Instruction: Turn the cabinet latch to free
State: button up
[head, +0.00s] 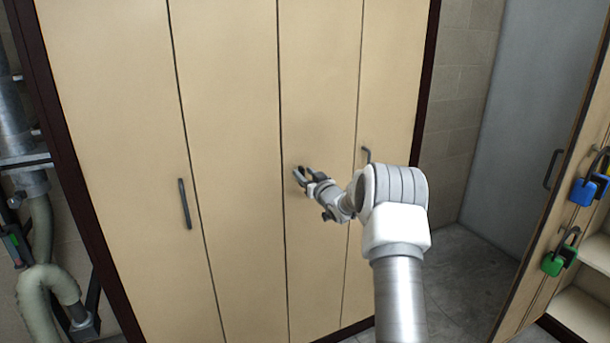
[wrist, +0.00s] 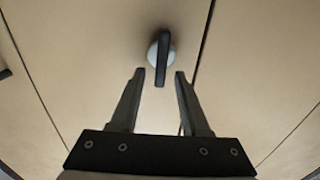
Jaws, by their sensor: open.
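The cabinet latch (wrist: 162,58) shows in the wrist view as a dark lever on a round, light base. The lever stands nearly in line with the door seam, its lower end pointing toward my gripper. My gripper (wrist: 160,74) is open, with one finger on each side below the lever, and the lever's lower end lies close to the gap between the fingertips. I cannot tell contact. In the head view my gripper (head: 300,175) is at the cabinet (head: 235,80) front, by a door seam. The latch is mostly hidden there by the gripper.
The cabinet has tall beige doors with dark handles at the left (head: 184,204) and right (head: 367,156). At the right an open door (head: 545,235) carries a blue padlock (head: 583,192) and a green padlock (head: 553,263). Pipes (head: 40,220) stand at the far left.

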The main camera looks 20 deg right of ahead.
grip_shut()
dwell(0.6)
jog(key=shift+d+f+m+p, duration=0.3)
jog(key=shift+d+f+m, duration=0.05)
jog(key=shift+m, duration=2.6)
jog(key=shift+d+f+m+p, duration=0.3)
jog(key=shift+f+m, duration=0.05)
jog(key=shift+m, duration=2.65)
jog(key=shift+d+f+m+p, duration=0.3)
jog(key=shift+d+f+m, duration=0.05)
jog(key=shift+m, duration=2.6)
